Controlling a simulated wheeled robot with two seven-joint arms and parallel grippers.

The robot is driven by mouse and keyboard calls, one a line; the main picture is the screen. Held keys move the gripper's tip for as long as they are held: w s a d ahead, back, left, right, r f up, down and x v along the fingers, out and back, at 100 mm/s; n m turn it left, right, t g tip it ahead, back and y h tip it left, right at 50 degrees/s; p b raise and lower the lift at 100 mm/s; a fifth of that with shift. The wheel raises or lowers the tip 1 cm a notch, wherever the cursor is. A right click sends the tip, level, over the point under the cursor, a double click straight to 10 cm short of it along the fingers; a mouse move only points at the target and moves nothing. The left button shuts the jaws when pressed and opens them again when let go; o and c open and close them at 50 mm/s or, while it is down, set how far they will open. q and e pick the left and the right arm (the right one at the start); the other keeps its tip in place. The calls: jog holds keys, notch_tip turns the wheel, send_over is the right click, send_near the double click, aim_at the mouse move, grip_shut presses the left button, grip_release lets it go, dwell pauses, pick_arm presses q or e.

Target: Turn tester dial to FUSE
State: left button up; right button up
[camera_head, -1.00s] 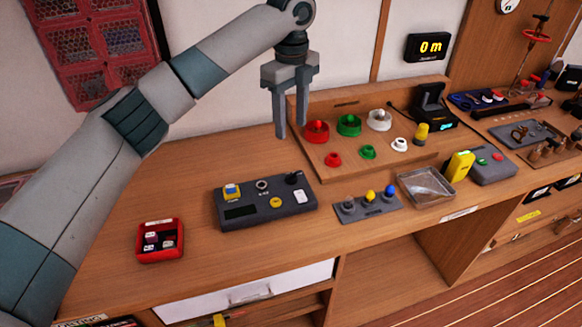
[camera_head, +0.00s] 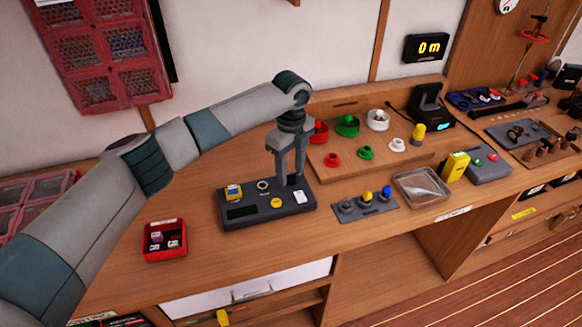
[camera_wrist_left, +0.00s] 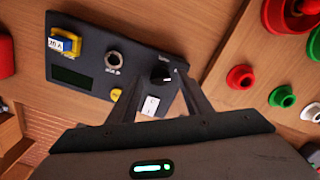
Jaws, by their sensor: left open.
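The tester (camera_head: 243,212) is a dark box on the bench, with a dark screen, a yellow block, a round socket, a yellow button and a white label or switch on top. Its black dial (camera_wrist_left: 162,76) shows at the upper right of the box in the left wrist view; its lettering is too small to read. In the head view the dial is hidden behind the fingers. My left gripper (camera_head: 288,182) points down over the dial end of the tester, fingers open. In the left wrist view the dial lies between the fingers, and I cannot tell whether they touch it. My right gripper is not in view.
A red box (camera_head: 165,240) with small cubes stands left of the tester. A grey plate with knobs (camera_head: 366,207) and a clear tray (camera_head: 421,188) lie to the right. A wooden stand (camera_head: 375,157) with coloured rings is behind. The bench in front of the tester is clear.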

pick_arm(q)
jog(key=shift+f, duration=0.15)
jog(key=c, duration=1.1)
jog(key=shift+o, duration=0.2)
